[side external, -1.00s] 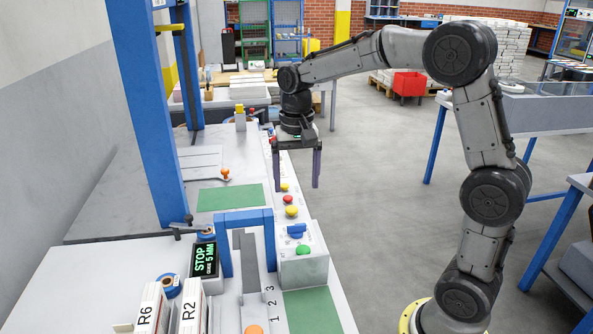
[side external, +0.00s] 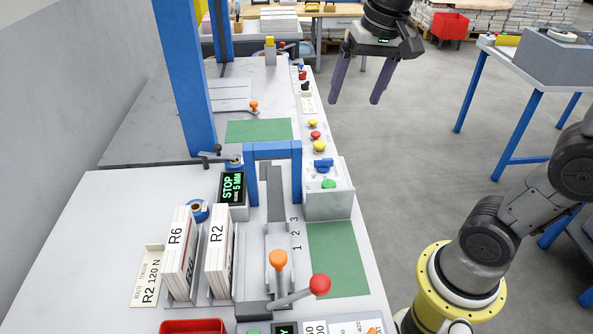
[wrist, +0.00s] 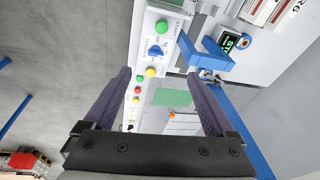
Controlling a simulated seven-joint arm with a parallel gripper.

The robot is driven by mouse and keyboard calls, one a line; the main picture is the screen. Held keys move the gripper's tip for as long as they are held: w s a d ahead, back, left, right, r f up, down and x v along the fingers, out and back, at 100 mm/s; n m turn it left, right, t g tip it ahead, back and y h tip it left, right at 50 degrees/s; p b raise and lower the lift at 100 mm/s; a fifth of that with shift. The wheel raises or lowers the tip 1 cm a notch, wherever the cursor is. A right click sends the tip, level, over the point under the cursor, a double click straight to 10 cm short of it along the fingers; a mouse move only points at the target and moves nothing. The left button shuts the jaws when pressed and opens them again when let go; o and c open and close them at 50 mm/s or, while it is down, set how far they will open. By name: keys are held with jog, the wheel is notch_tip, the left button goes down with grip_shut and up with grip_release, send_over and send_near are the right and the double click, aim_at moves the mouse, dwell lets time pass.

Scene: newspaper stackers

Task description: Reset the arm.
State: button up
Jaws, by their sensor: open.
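My gripper (side external: 357,88) hangs at the upper middle of the side view, its two purple fingers spread apart and pointing down with nothing between them. It is raised over the grey floor, to the right of the bench edge. In the wrist view my gripper (wrist: 163,88) shows both fingers wide apart, with the bench panel and green mat visible beyond them. Part of my arm is outside the side view.
The white bench (side external: 110,215) carries a blue arch (side external: 273,150), a button box (side external: 328,195), a red-knobbed lever (side external: 320,285), and upright R6 (side external: 181,250) and R2 (side external: 219,250) stacks. A blue post (side external: 186,75) stands behind. Grey floor (side external: 420,160) is clear.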

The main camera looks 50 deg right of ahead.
jog(key=s+a+f+n+t, duration=0.1)
jog(key=s+f+n, duration=0.2)
jog(key=s, duration=0.3)
jog(key=s+a+f+n+t, duration=0.1)
jog(key=s+f+n, duration=0.2)
jog(key=s, duration=0.4)
jog(key=shift+s+f+n+t, duration=0.15)
jog(key=shift+f+n+t, duration=0.2)
jog(key=shift+n, duration=0.35)
